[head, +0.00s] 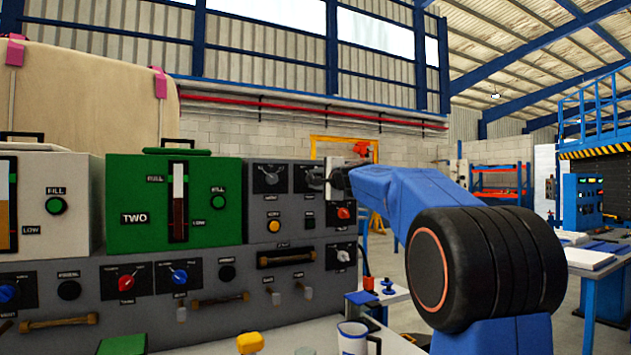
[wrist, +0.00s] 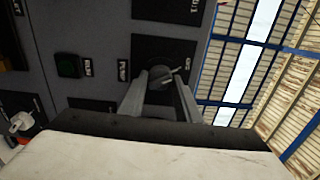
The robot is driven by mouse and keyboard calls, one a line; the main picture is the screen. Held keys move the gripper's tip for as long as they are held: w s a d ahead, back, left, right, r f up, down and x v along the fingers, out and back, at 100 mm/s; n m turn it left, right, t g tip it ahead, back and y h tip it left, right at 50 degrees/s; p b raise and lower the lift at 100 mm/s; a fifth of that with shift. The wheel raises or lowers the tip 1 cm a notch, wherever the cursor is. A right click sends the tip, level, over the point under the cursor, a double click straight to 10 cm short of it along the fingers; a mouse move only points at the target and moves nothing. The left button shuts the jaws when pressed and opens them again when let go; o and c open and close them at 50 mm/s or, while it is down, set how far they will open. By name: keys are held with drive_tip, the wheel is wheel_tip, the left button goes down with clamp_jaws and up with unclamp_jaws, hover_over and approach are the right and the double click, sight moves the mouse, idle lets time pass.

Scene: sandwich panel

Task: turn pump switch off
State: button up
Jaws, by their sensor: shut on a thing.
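The pump switch is a grey rotary knob (wrist: 160,77) on a dark plate in the wrist view, with a label that seems to read PUMP beside it. A pale pointer mark on the knob slants toward the upper right of that view. My gripper (wrist: 163,84) has one finger on each side of the knob and is shut on it. In the head view my gripper (head: 327,181) reaches the upper right part of the grey panel, and it and the arm hide most of the switch. The small lettering around the knob is too blurred to read surely.
The green box (head: 130,190) marked TWO stands left in the head view. A mug (head: 352,338) stands below, near my arm.

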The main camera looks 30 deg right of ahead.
drive_tip(key=shift+n, duration=0.3)
drive_tip(key=o, duration=1.1)
drive_tip(key=shift+c, duration=0.2)
drive_tip(key=shift+s, duration=0.15)
drive_tip(key=s, duration=1.7)
